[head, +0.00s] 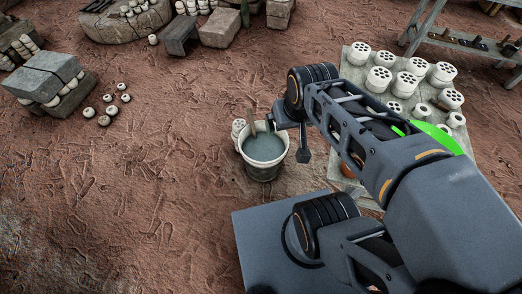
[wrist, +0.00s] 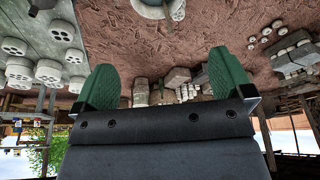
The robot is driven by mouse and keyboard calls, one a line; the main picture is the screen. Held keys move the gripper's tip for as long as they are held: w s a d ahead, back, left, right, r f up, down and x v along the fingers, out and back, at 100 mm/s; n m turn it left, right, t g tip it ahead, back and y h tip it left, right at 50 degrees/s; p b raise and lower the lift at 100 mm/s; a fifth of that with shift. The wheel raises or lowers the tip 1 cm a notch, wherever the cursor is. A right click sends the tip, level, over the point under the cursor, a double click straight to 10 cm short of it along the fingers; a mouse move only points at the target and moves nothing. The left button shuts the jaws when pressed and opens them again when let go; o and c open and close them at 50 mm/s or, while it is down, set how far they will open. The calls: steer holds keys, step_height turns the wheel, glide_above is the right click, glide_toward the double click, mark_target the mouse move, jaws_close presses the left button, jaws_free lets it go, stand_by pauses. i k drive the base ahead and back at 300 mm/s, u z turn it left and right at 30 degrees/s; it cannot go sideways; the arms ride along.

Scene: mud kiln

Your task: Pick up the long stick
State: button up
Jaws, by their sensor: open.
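A brown wooden stick (head: 252,121) leans in a bucket (head: 263,170) of grey liquid in the middle of the head view. Its upper end rises above the rim and its lower part is hidden in the liquid. My gripper (wrist: 164,82) shows two green fingers spread wide apart in the wrist view, with nothing between them. In the head view my gripper (head: 290,138) is partly hidden by my arm, just right of the bucket and apart from the stick.
A slab (head: 352,58) holding several white perforated pots (head: 381,79) lies right of the bucket, partly behind my arm. Stone blocks (head: 50,80) and small round pots (head: 106,120) are at the left. A shelf (head: 470,45) stands at the upper right.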

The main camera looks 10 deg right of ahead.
mark_target(249, 109)
steer(key=u, duration=1.6)
steer(key=i, duration=2.1)
steer(key=z, duration=2.8)
